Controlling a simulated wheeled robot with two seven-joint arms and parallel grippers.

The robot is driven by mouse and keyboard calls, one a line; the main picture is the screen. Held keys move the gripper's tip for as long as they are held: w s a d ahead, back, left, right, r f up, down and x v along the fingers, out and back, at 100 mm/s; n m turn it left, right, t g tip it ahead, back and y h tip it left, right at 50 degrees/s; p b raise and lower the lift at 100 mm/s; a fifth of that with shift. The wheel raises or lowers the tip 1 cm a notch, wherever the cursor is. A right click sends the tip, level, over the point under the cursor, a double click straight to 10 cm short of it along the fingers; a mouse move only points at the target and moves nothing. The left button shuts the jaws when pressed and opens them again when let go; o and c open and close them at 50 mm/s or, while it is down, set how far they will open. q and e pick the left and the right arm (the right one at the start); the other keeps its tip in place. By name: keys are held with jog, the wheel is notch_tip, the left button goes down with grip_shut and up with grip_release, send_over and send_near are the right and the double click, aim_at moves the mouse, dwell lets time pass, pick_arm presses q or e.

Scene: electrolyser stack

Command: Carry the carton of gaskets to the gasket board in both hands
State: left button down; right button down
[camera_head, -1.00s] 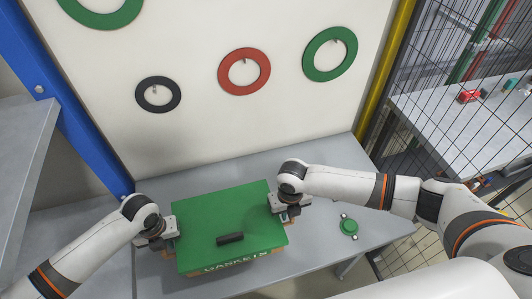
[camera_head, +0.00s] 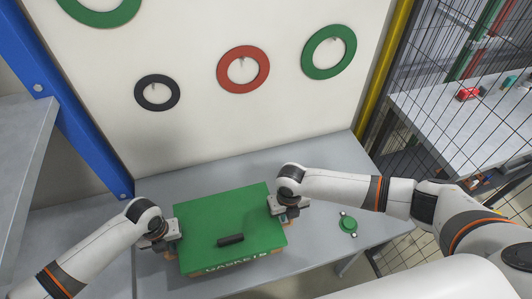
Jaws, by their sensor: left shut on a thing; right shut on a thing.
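The carton of gaskets (camera_head: 225,208) has a green top with a dark bar (camera_head: 230,240) on it and lettering along its near edge. It is at or just over the grey table below the gasket board; I cannot tell whether it touches the table. My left gripper (camera_head: 172,240) is shut on the carton's left side. My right gripper (camera_head: 283,210) is shut on its right side. The gasket board (camera_head: 205,125) is a pale upright panel behind the table, with black, red and green rings hung on it. The carton's underside is hidden.
The grey table (camera_head: 330,255) has free room in front of the board and to the right. A small green part (camera_head: 348,224) lies right of the carton. A blue post (camera_head: 75,110) stands left, a yellow post (camera_head: 383,65) and mesh fence (camera_head: 440,110) right.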

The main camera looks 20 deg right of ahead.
pick_arm(q)
jog(key=shift+f, duration=0.6)
pick_arm(e)
jog(key=shift+f, duration=0.6)
pick_arm(q)
jog(key=c, duration=1.4)
grip_release()
jog(key=shift+o, duration=0.2)
pick_arm(e)
jog(key=c, duration=1.4)
grip_release()
jog(key=shift+o, duration=0.2)
pick_arm(q)
jog(key=shift+r, duration=0.1)
pick_arm(e)
jog(key=shift+r, duration=0.1)
